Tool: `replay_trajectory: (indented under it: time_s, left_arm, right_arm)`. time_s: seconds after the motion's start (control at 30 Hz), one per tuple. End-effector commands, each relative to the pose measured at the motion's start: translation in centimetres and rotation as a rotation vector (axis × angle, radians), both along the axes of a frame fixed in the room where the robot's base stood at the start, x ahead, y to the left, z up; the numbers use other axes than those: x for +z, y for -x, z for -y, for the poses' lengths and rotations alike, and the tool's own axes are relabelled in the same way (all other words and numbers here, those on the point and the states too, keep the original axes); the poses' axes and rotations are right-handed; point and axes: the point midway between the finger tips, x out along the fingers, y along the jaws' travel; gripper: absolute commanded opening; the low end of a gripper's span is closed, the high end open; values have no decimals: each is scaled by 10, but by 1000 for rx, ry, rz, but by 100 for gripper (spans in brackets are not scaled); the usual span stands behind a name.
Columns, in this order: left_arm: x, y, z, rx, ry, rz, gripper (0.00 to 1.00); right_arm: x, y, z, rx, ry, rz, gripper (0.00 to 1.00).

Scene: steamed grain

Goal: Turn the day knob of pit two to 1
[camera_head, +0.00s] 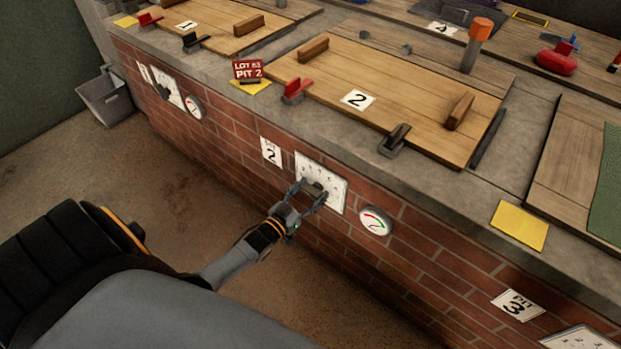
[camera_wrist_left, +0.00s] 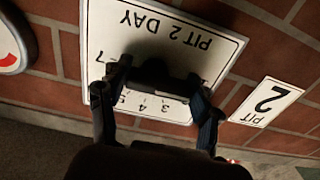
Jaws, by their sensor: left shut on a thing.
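The white day plate of pit two (camera_head: 337,188) is fixed on the brick front wall below the pit 2 lid. It also shows upside down in the left wrist view (camera_wrist_left: 205,22), lettered "PIT 2 DAY", with numbers around the knob. The dark day knob (camera_wrist_left: 160,76) sits at its middle. My left gripper (camera_wrist_left: 160,82) is shut on this knob, one finger on each side. In the head view the gripper (camera_head: 308,190) reaches the plate from the lower left. The fingers hide some numbers, and the knob's pointer cannot be read. My right gripper is not in view.
A round gauge (camera_head: 375,220) is right of the plate, and a "2" sign (camera_head: 271,151) is left of it. The pit 2 lid (camera_head: 415,113) lies closed on the ledge above. Pit 3's sign (camera_head: 517,305) is lower right. The floor before the wall is clear.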

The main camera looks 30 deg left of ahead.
Motion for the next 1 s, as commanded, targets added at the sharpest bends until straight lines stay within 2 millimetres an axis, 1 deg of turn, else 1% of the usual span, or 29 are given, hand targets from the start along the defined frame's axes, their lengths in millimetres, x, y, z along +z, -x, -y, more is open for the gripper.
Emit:
replay_trajectory:
  time_s: [0.37, 0.4, 0.47, 0.5, 0.87, 0.97, 1.0]
  left_arm:
    - [-1, 0, 0, 1, 9, -2, 32]
    - [-1, 0, 0, 1, 9, -2, 66]
    - [-1, 0, 0, 1, 9, -2, 78]
    - [-1, 0, 0, 1, 9, -2, 86]
    - [0, 1, 0, 0, 7, -2, 87]
    - [-1, 8, -1, 1, 7, -3, 87]
    - [-2, 14, -1, 1, 7, -4, 87]
  right_arm:
    - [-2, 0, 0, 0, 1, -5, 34]
    - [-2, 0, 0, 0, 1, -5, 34]
    - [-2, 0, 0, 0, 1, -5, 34]
    - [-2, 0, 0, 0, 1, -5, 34]
    - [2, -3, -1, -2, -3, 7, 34]
    - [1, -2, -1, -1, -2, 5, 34]
    - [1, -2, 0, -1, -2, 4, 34]
